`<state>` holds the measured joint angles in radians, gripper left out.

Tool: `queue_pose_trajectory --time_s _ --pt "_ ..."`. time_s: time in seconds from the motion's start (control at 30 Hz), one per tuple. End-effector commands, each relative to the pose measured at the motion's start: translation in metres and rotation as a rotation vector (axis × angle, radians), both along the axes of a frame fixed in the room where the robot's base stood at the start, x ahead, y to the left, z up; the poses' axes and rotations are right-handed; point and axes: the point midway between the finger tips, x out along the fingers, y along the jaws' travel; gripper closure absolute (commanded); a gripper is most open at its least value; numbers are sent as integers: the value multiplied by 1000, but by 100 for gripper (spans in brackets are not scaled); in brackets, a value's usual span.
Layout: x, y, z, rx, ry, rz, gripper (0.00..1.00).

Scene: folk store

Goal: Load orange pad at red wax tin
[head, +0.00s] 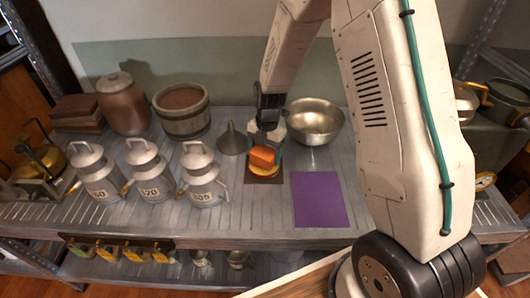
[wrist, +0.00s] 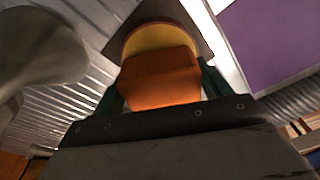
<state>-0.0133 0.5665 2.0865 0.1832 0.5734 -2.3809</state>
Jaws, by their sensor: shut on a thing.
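An orange pad (head: 262,157), a small block, sits between the fingers of my gripper (head: 266,142), which points down and is shut on it. The pad also shows large in the wrist view (wrist: 160,80), between the green-edged fingers. Directly behind it is a round yellow thing (wrist: 160,38), partly hidden by the pad. In the head view the yellow thing (head: 273,171) stands on a brown square mat (head: 265,180). I cannot tell whether the pad touches it. I cannot make out a clearly red wax tin.
A purple mat (head: 319,200) lies bare to the right. A grey funnel (head: 232,139) stands close left, and a metal bowl (head: 314,121) behind right. Several milk cans (head: 203,176), a wooden bucket (head: 182,112) and a brown jar (head: 122,105) fill the left.

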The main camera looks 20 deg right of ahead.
Motion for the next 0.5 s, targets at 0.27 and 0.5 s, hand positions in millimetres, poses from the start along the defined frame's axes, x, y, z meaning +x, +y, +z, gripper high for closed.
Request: queue_pose_trajectory --time_s 0.27,0.5 --pt "0 0 -3 0 0 0 45" --pt "0 0 -6 1 -1 0 45"
